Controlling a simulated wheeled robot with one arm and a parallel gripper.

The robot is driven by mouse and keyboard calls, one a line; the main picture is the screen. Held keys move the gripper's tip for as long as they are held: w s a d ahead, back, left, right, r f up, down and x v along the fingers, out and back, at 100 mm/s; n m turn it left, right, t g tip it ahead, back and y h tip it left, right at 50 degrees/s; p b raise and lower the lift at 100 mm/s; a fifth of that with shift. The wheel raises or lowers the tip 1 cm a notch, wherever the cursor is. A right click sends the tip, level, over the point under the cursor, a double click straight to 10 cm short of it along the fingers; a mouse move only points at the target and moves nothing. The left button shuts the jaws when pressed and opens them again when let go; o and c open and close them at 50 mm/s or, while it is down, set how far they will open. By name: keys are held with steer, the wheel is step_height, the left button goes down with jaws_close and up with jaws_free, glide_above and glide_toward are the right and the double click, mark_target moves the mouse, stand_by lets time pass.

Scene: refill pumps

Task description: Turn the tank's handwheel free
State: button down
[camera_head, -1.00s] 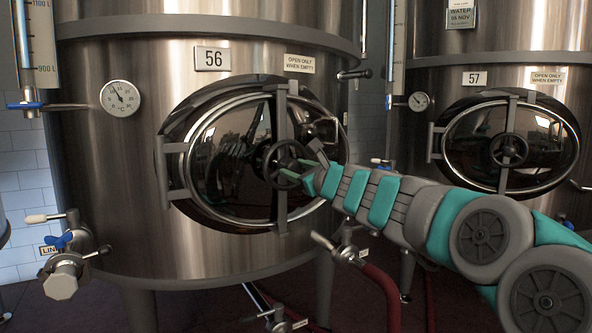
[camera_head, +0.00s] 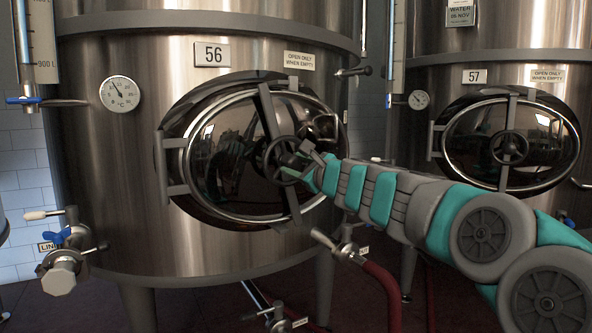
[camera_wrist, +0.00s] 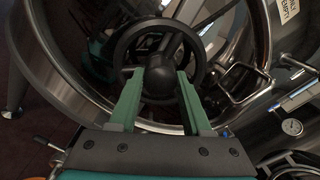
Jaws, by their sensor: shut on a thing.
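The dark handwheel (camera_head: 273,152) sits at the middle of the oval door (camera_head: 225,165) on tank 56 (camera_head: 110,215). A grey crossbar (camera_head: 268,112) runs behind the wheel and is tilted, its top to the left. My gripper (camera_head: 296,168) is at the right side of the wheel. In the wrist view, my gripper (camera_wrist: 160,88) has its green fingers on either side of the hub of the handwheel (camera_wrist: 122,48), shut on the wheel. The exact contact is partly hidden by the hub and the dark reflections.
A door handle (camera_wrist: 240,84) sticks out beside the wheel. Below the door, a valve (camera_head: 340,246) with a red hose (camera_head: 385,290) stands out. A valve with a blue lever (camera_head: 62,262) is at lower left. Tank 57 (camera_head: 440,80) stands to the right.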

steer(key=n+b, duration=0.1)
steer(key=n, duration=0.1)
steer(key=n+b, duration=0.1)
steer(key=n, duration=0.1)
steer(key=n+b, duration=0.1)
steer(key=n, duration=0.1)
steer(key=shift+f+n+b, duration=0.25)
steer(key=shift+n+b, duration=0.05)
steer(key=n+b, duration=0.2)
steer(key=n, duration=0.1)
steer(key=shift+r+n+b, duration=0.1)
steer(key=shift+n+b, duration=1.35)
steer(key=shift+n, duration=0.35)
steer(key=shift+r, duration=0.1)
steer(key=shift+c, duration=1.7)
jaws_free()
steer(key=shift+s, duration=0.1)
